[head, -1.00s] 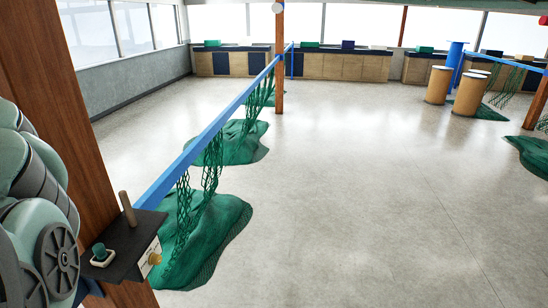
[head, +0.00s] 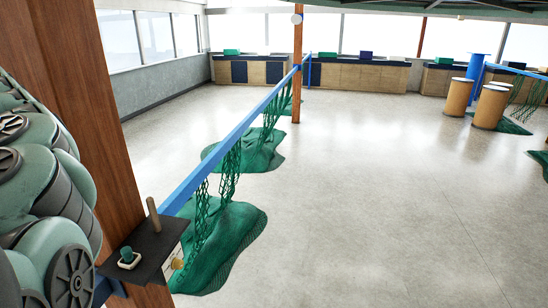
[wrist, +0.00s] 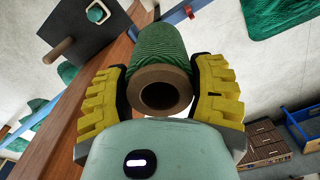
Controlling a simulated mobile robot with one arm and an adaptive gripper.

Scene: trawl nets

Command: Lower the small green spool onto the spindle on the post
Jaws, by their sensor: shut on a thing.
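The small green spool (wrist: 160,52) is in the wrist view, wound with green twine on a brown hollow core whose open end faces the camera. My gripper (wrist: 161,84) is shut on it, with yellow ridged fingers on both sides. The spindle, a wooden peg (head: 153,214), stands upright on a dark shelf (head: 160,245) fixed to the brown wooden post (head: 75,110). The spindle also shows bare at upper left in the wrist view (wrist: 58,51). The spool is apart from the spindle. The head view does not show my gripper or the spool.
A small green object (head: 127,254) in a white holder sits on the shelf beside the spindle. A blue rail (head: 235,135) with hanging green nets (head: 222,245) runs back from the post. Open floor lies to the right. Drum-like stools (head: 489,107) stand far right.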

